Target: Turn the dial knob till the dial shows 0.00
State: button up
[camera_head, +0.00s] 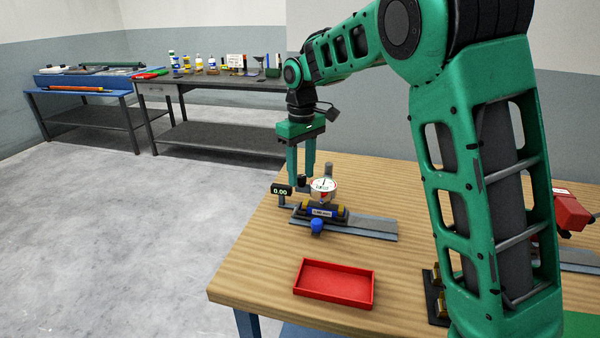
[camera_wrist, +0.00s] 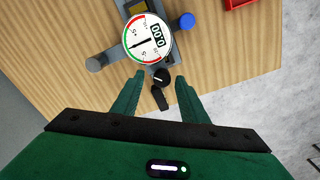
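The round dial (camera_head: 323,187) has a white face and a needle pointing up in the head view. In the wrist view my gripper (camera_wrist: 160,75) is open, fingertips either side of the knob with visible gaps.
The dial stands on a grey fixture with a blue knob (camera_head: 317,225) and a flat metal rail (camera_head: 370,228). A red tray (camera_head: 335,283) lies in front on the wooden table (camera_head: 250,265). A red device (camera_head: 571,211) is at the right. Benches (camera_head: 215,84) stand behind.

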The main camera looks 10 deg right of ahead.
aim_at(302, 175)
notch_tip(302, 175, up, 11)
jog(key=shift+f, duration=0.15)
dwell(0.5)
